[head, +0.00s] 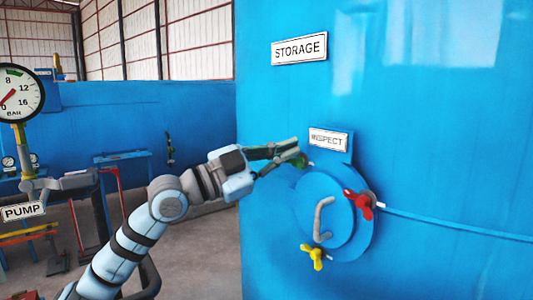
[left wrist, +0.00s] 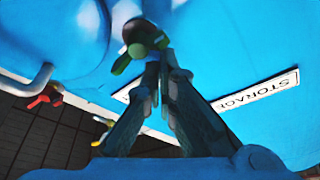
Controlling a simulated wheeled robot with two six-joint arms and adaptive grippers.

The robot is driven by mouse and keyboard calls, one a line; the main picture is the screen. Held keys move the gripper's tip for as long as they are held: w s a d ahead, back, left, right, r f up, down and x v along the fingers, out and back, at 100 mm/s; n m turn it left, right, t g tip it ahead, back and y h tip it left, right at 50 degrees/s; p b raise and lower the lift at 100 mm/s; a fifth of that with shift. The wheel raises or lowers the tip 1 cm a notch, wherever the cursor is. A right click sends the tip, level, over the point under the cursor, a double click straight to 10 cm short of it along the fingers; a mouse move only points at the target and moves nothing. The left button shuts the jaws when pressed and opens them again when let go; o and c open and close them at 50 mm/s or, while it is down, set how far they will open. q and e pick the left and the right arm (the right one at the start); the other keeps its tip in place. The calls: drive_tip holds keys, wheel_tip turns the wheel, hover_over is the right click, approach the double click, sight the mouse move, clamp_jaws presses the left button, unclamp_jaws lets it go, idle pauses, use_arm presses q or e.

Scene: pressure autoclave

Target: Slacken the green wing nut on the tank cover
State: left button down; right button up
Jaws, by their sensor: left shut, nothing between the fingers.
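The round blue tank cover (head: 338,190) is on the side of the big blue tank and has a grey bent handle (head: 322,222). The green wing nut (head: 301,161) is at its upper left, partly hidden by my left gripper (head: 297,145). A red wing nut (head: 358,205) is on the right and a yellow wing nut (head: 317,256) at the lower left. In the left wrist view the green wing nut (left wrist: 140,42) lies just beyond the fingertips of my shut, empty left gripper (left wrist: 160,68). I cannot tell whether they touch. My right gripper is out of view.
An INSPECT sign (head: 328,140) is just right of the left fingertips, above the cover. A STORAGE sign (head: 299,48) is higher on the tank. A blue pipe (head: 450,227) runs right from the cover. A pressure gauge (head: 20,92) and PUMP sign (head: 23,211) stand at the far left.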

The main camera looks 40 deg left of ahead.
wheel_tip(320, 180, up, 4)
drive_tip(key=p, duration=0.3)
use_arm(q)
drive_tip(key=s+a+b, duration=0.3)
drive_tip(key=s+b, duration=0.6)
drive_tip(key=b, duration=0.5)
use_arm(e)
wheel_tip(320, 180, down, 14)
use_arm(q)
drive_tip(key=s+d+r+n+h+p, duration=0.2)
drive_tip(key=s+d+r+h, duration=0.5)
drive_tip(key=s+r+h, duration=0.15)
drive_tip(key=w+a+f+n+t+y, duration=0.2)
drive_tip(key=w+a+f+n+y, duration=0.2)
drive_tip(key=w+f+n+y, duration=0.6)
drive_tip(key=w+d+r+m+y+p, duration=0.25)
drive_tip(key=w+r+p, duration=0.4)
drive_tip(key=p, duration=0.65)
drive_tip(key=shift+h, duration=0.3)
wheel_tip(320, 180, down, 5)
drive_tip(key=b, duration=0.2)
drive_tip(key=shift+f+b, duration=0.2)
drive_tip(key=shift+b, duration=0.15)
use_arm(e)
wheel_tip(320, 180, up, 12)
